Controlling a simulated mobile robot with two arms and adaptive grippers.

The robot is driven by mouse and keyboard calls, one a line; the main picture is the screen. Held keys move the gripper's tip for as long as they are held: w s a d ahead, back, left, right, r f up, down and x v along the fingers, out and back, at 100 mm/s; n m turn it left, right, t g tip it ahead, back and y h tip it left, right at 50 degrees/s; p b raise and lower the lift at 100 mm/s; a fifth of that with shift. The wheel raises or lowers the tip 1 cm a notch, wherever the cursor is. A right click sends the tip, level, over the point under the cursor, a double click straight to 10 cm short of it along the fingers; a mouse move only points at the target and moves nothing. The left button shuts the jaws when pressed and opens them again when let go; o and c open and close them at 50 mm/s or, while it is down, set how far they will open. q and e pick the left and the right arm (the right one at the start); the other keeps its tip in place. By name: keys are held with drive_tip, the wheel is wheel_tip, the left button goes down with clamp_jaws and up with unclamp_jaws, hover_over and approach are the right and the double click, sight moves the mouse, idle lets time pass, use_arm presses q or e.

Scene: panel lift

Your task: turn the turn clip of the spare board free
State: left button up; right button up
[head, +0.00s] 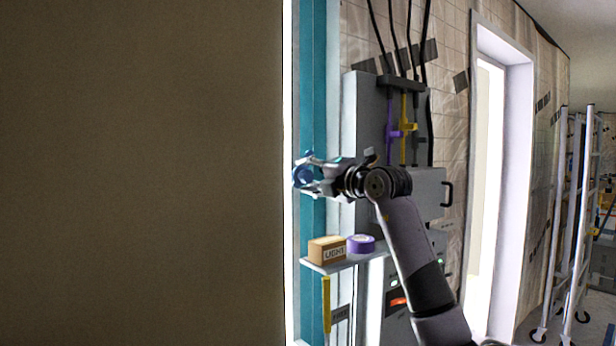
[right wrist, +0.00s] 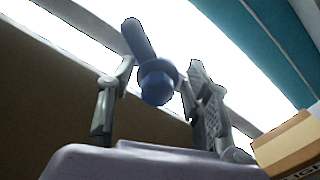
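The blue turn clip (head: 302,175) is at the right edge of a large brown board (head: 140,175), beside a teal upright. In the right wrist view the clip (right wrist: 157,85) has a round knob and a long lever that points up and to the left. My right gripper (head: 318,177) is at the clip. In the right wrist view its two fingers (right wrist: 160,78) stand apart on either side of the knob, with a small gap visible at the right finger. Whether the left finger touches the lever is unclear. My left gripper is not in view.
A small shelf (head: 338,264) below my right gripper holds a cardboard box (head: 326,250) and a purple tape roll (head: 361,244). A grey cabinet (head: 366,120) with cables stands behind my right arm.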

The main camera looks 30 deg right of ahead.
drive_tip(key=shift+a, duration=0.1)
drive_tip(key=shift+s, duration=0.25)
drive_tip(key=s+d, duration=0.1)
drive_tip(key=s, duration=1)
drive_tip(key=shift+s, duration=0.25)
drive_tip(key=shift+f, duration=0.1)
